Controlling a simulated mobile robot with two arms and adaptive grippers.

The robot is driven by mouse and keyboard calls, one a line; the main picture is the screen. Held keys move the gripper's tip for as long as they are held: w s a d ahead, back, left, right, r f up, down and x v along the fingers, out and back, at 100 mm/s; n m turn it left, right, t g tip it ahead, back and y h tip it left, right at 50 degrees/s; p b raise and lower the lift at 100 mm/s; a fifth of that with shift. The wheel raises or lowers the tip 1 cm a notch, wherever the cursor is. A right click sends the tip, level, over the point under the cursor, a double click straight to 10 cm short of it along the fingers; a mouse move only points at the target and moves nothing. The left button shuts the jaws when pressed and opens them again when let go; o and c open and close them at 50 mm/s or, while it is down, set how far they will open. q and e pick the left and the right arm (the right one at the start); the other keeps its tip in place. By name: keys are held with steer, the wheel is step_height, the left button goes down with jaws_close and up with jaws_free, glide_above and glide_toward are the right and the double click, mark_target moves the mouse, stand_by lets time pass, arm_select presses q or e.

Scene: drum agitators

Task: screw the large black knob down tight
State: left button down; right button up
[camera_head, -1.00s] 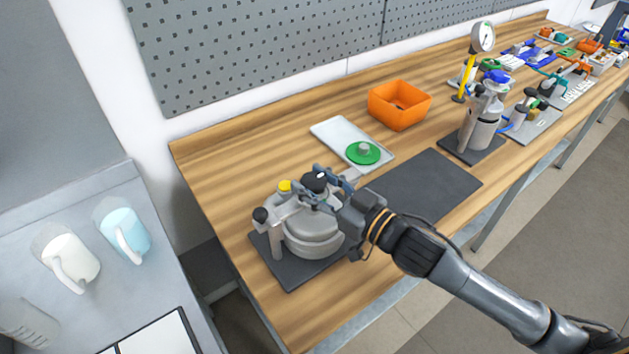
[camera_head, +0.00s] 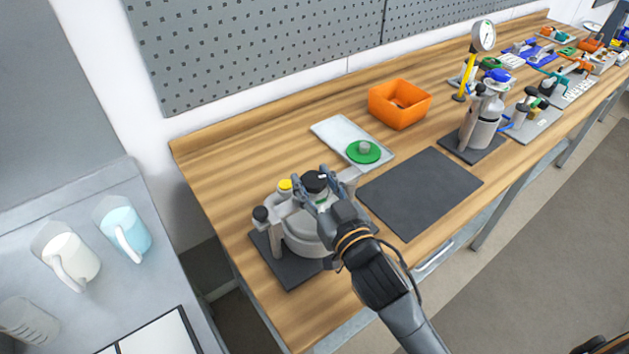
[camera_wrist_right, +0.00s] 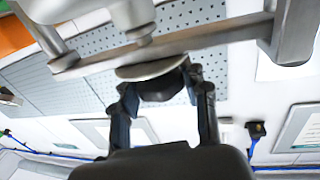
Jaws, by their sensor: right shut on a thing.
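The large black knob (camera_head: 314,182) sits on top of the crossbar of a round grey metal vessel (camera_head: 303,238) at the near left of the bench. My right gripper (camera_head: 316,192) is at the knob, its fingers on either side of it and shut on it. In the right wrist view the dark knob (camera_wrist_right: 160,86) shows between the two fingers (camera_wrist_right: 162,98), against a round plate under the grey crossbar (camera_wrist_right: 180,42). The knob's thread is hidden in the head view. My left gripper is not in view.
The vessel stands on a dark mat (camera_head: 281,272). A yellow cap (camera_head: 285,185) and a smaller black knob (camera_head: 260,214) are close to the gripper. Behind are a tray (camera_head: 338,131) with a green disc (camera_head: 363,152) and an orange bin (camera_head: 399,104). An empty dark mat (camera_head: 420,193) lies right.

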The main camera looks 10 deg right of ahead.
steer(key=shift+r, duration=0.1)
steer(key=o, duration=1.2)
steer(key=shift+c, duration=0.2)
steer(key=shift+s, duration=0.25)
steer(key=v, duration=1.1)
steer(key=shift+s, duration=0.3)
